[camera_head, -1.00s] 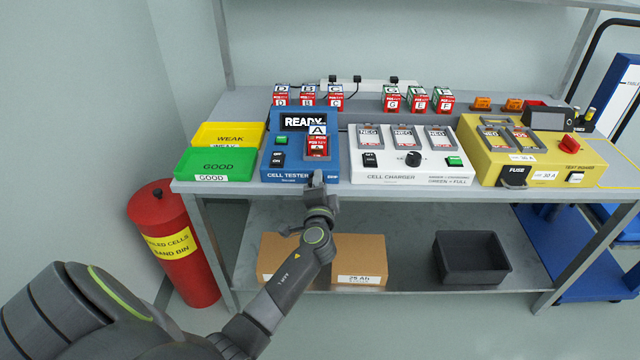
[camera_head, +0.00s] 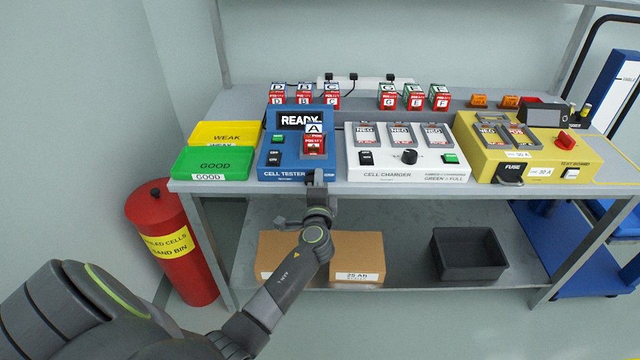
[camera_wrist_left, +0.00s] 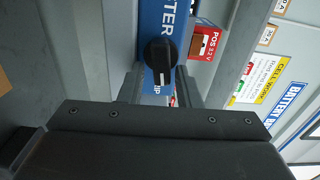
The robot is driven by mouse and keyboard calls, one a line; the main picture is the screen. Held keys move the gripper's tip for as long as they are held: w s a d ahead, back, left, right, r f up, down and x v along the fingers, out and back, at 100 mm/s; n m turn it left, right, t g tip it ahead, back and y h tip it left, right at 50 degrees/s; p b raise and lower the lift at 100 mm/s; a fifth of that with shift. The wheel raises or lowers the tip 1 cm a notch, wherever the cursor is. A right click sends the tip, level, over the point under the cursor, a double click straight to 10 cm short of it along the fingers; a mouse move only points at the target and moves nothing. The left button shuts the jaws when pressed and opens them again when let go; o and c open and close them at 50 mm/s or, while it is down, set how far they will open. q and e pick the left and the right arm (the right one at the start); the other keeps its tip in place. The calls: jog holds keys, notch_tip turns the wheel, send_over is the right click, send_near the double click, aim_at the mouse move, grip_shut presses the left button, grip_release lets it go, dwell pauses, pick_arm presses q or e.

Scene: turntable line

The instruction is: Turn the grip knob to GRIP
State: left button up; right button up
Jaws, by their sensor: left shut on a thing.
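The grip knob (camera_wrist_left: 160,52) is black with a white pointer line, on a blue panel with partly hidden letters, in the left wrist view. Its line points down toward letters ending in "IP". My left gripper (camera_wrist_left: 159,72) has one finger on each side of the knob and is shut on it. In the head view my left gripper (camera_head: 318,176) is at the front edge of the blue cell tester (camera_head: 284,172), hiding the knob. The tester's screen reads READY, and red cell A (camera_head: 314,145) sits in it. My right gripper is not in view.
The white cell charger (camera_head: 380,172) and a yellow unit (camera_head: 470,150) stand to the tester's right. The green GOOD tray (camera_head: 215,160) and yellow WEAK tray (camera_head: 228,131) are to its left. Several cells stand behind. A red bin (camera_head: 175,215) stands on the floor.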

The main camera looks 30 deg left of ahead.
pick_arm(q)
jog(key=shift+a+r, duration=0.1)
jog(key=shift+a, duration=0.1)
dwell(0.5)
jog(key=o, duration=0.6)
jog(key=shift+s, duration=0.1)
jog(key=shift+o, duration=0.2)
jog(key=shift+d, duration=0.15)
